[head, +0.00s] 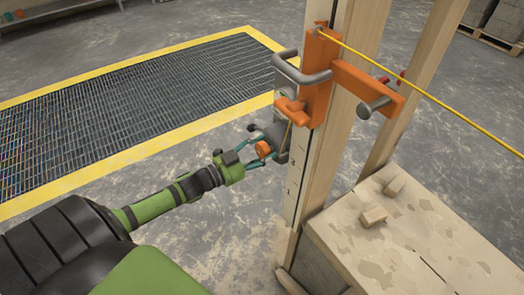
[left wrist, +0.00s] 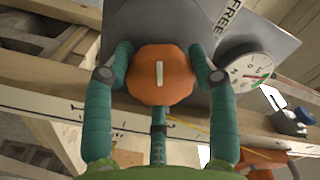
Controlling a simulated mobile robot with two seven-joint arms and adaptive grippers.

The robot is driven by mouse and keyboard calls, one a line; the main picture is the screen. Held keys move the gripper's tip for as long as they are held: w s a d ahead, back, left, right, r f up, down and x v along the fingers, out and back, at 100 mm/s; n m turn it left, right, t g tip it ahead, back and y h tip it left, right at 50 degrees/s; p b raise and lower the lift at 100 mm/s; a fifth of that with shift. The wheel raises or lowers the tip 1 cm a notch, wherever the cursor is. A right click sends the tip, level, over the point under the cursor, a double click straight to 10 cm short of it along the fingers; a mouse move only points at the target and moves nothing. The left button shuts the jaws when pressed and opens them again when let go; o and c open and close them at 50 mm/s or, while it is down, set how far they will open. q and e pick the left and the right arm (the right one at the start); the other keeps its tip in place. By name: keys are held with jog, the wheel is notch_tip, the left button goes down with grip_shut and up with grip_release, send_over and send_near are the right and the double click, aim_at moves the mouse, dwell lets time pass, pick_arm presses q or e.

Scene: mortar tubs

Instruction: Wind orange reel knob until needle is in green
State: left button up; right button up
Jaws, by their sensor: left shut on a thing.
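The orange reel knob (head: 263,148) is on the grey reel housing (left wrist: 225,18) fixed to the wooden post. My left gripper (head: 259,151) is shut on the knob. In the left wrist view the knob (left wrist: 160,76) sits between the teal fingers, its white mark pointing nearly straight up. A round white gauge (left wrist: 244,70) is right of the knob, with a green section on its right side. A thin red needle seems to point right, but I cannot tell whether it is in the green. My right gripper is not in view.
An orange bracket (head: 322,75) with a grey handle (head: 302,68) is on the post above the reel. A yellow line (head: 440,100) runs from it to the right. A yellow-edged floor grating (head: 130,110) lies left.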

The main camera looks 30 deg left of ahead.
pick_arm(q)
jog(key=o, duration=1.2)
jog(key=shift+c, duration=0.2)
jog(key=v, duration=1.2)
